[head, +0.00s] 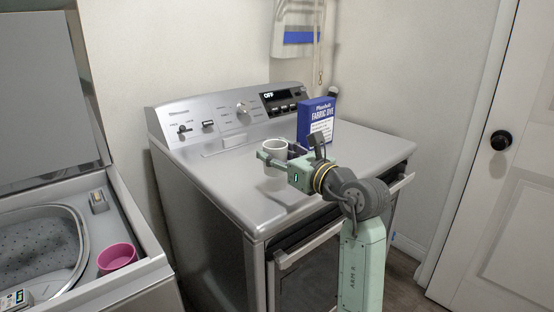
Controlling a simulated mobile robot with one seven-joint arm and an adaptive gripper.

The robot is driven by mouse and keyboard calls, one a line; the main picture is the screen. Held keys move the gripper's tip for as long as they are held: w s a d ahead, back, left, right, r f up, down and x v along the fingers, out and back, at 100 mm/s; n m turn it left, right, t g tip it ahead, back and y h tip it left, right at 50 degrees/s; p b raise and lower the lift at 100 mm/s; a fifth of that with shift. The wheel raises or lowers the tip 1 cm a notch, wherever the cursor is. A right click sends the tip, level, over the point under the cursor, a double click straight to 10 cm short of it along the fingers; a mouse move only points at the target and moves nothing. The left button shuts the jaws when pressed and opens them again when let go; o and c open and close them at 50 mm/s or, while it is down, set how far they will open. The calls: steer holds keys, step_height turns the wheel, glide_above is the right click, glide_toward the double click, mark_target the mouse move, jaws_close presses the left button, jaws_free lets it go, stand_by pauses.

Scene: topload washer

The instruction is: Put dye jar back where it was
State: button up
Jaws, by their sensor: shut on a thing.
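A small white open-topped jar (275,148), which I take to be the dye jar, is upright between the fingers of my gripper (277,160). My gripper is shut on the jar, over the front left part of the silver dryer's top (230,185). The fingers and wrist cover part of the jar's side. I cannot tell whether its base touches the dryer top. A blue and white box marked "FABRIC DYE" (316,122) stands upright on the dryer top, behind and to the right of my gripper.
The dryer's control panel (235,112) rises along the back. To the left is an open topload washer (140,283) with a pink cup (117,257) at its rim. The dryer top is clear to the right of the box. A white door (515,190) is at far right.

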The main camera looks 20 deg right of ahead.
steer(key=shift+w+d+f, duration=0.1)
steer(key=shift+w+d, duration=0.2)
steer(key=shift+w, duration=0.35)
steer(key=shift+f+p, duration=0.5)
steer(key=shift+f, duration=1.25)
steer(key=shift+f, duration=0.2)
steer(key=o, duration=1.2)
steer(key=shift+r, duration=0.1)
